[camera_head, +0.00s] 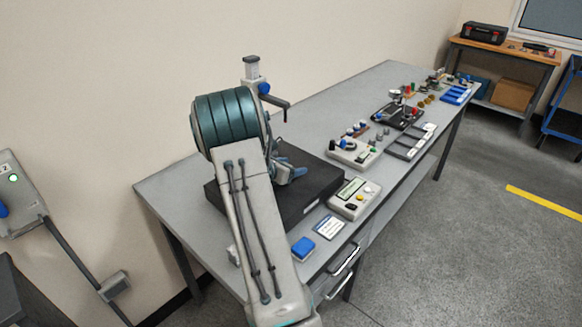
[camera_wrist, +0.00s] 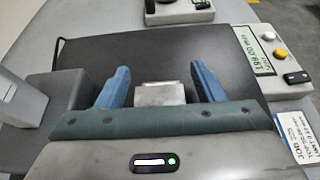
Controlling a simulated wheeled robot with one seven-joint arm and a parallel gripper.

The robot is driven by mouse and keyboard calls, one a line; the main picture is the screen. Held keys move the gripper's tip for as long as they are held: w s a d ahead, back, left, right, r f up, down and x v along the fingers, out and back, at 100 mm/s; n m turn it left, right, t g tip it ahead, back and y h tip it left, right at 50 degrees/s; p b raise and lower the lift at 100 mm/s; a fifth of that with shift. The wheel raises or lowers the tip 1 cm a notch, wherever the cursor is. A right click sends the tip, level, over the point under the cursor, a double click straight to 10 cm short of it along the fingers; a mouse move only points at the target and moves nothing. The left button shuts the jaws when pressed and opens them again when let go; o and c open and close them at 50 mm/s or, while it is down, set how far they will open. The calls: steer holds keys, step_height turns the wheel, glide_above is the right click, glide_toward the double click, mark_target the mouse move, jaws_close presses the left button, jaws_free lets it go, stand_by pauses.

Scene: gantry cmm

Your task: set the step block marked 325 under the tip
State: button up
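My gripper (camera_wrist: 160,70) is open in the wrist view, its two blue fingers spread above the black plate (camera_wrist: 215,52). A small silver metal block (camera_wrist: 160,94) shows between the fingers, with a gap on each side. Its lower part is hidden by the gripper's body, and no 325 mark can be read. In the head view my gripper (camera_head: 287,172) is low over the black plate (camera_head: 318,188), and my arm hides the block. The measuring stand (camera_head: 252,70) rises behind my arm with a dark crank arm (camera_head: 275,101). I cannot make out its tip.
A grey block-shaped part (camera_wrist: 58,105) is close left of my gripper. Trays and small parts fill the bench farther back.

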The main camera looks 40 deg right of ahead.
steer(key=b+v, duration=0.1)
steer(key=v, duration=1.3)
steer(key=shift+d+b, duration=0.1)
steer(key=shift+b, duration=0.2)
steer(key=shift+s+r+m, duration=0.2)
steer(key=shift+s+m, duration=0.1)
steer(key=s+a+r+m+t+y, duration=0.1)
steer(key=s+a+r+m+y, duration=0.1)
steer(key=s+a+m+y, duration=0.4)
steer(key=s+a+r+m+y, duration=0.2)
steer(key=s+a+m+y, duration=0.5)
steer(key=a, duration=1.4)
steer(key=s+m, duration=0.5)
steer(key=s, duration=0.2)
steer(key=shift+a+r+m+t+y, duration=0.25)
steer(key=shift+r+m+t+y, duration=0.05)
steer(key=shift+r+t, duration=0.1)
